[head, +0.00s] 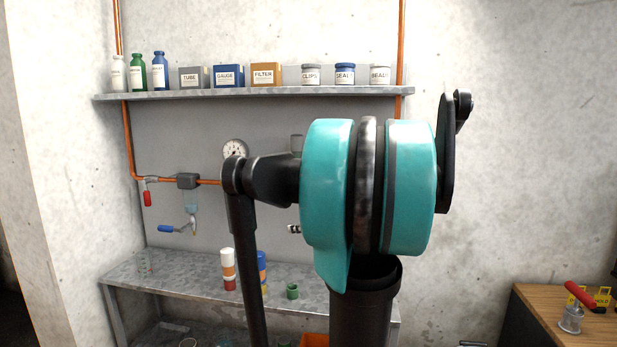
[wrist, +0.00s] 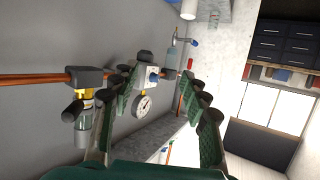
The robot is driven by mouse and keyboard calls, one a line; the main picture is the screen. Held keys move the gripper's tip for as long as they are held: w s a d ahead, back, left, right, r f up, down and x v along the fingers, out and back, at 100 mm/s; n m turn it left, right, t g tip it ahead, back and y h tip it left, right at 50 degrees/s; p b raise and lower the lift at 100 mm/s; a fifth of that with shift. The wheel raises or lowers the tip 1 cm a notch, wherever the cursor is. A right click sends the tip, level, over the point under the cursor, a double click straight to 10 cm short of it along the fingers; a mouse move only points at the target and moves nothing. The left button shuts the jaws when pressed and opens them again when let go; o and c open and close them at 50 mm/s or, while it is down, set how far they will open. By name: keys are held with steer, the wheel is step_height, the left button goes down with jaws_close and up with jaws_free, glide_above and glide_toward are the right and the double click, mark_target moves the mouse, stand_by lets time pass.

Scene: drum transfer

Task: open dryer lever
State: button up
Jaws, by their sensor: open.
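In the wrist view my gripper (wrist: 160,76) is open, with its green-padded fingers apart and nothing held between them. A bluish cylinder (wrist: 171,56) with a small blue lever (wrist: 194,42) shows beyond the fingertips. In the head view a blue lever (head: 166,229) sits below a pale blue bowl (head: 190,199) under a dark block (head: 187,181) on the copper pipe. A red-handled lever (head: 147,198) hangs to its left. I cannot tell for sure which lever is the dryer's. My gripper is hidden behind my arm in the head view.
A gauge (wrist: 143,106) lies beyond the fingers. A shelf (head: 250,93) with bottles and tins is above the piping, and a lower bench (head: 130,268) below. A wooden table (head: 560,325) stands at right.

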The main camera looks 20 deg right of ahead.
steer(key=w+d+r+t+h, duration=0.25)
steer(key=d+r+t, duration=0.25)
steer(key=d+r, duration=0.7)
steer(key=shift+y, duration=0.45)
steer(key=x, duration=0.5)
steer(key=f+x, duration=0.1)
steer(key=x, duration=0.5)
steer(key=d+x, duration=0.1)
steer(key=x, duration=0.5)
steer(key=shift+w+d+f, duration=0.1)
steer(key=shift+w+f, duration=0.05)
steer(key=shift+f, duration=0.05)
jaws_close()
